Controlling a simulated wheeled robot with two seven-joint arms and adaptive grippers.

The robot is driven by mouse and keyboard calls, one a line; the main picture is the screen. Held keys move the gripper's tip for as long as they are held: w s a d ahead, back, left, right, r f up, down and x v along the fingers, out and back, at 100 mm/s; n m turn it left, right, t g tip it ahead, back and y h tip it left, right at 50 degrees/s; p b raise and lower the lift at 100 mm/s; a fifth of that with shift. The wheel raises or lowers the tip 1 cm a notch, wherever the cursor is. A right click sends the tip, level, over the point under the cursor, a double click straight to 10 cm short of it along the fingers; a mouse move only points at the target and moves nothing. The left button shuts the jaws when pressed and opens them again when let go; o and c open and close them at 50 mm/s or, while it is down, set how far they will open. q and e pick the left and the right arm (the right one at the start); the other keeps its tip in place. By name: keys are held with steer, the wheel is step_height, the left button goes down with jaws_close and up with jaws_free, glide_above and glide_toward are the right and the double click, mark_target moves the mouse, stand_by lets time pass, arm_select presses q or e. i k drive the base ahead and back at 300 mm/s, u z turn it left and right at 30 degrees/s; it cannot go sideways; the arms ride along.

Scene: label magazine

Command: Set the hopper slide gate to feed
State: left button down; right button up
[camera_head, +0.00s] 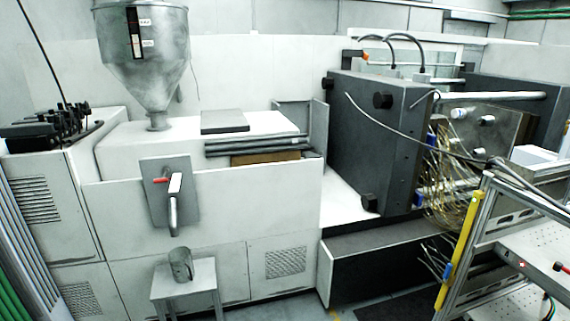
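The metal hopper (146,58) stands on the white machine at the upper left, with its cone narrowing to a throat (158,121) on the machine top. A dark strip with white labels (136,32) runs down its front. Below, a grey plate (155,206) on the machine's front carries a short red handle (160,181), a white tag-like piece (175,182) and a downward-bent metal tube (173,217). I cannot tell for certain which part is the slide gate, nor its setting. Neither of my grippers is in view.
A metal jug (181,265) stands on a small white stool (205,274) below the tube. A dark clamp block (385,135) with hoses and wiring is at the right. A metal-framed cart (478,225) with a yellow strip stands at the lower right.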

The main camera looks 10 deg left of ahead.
mark_target(165, 179)
steer(key=i, duration=2.55)
steer(key=u, duration=2.7)
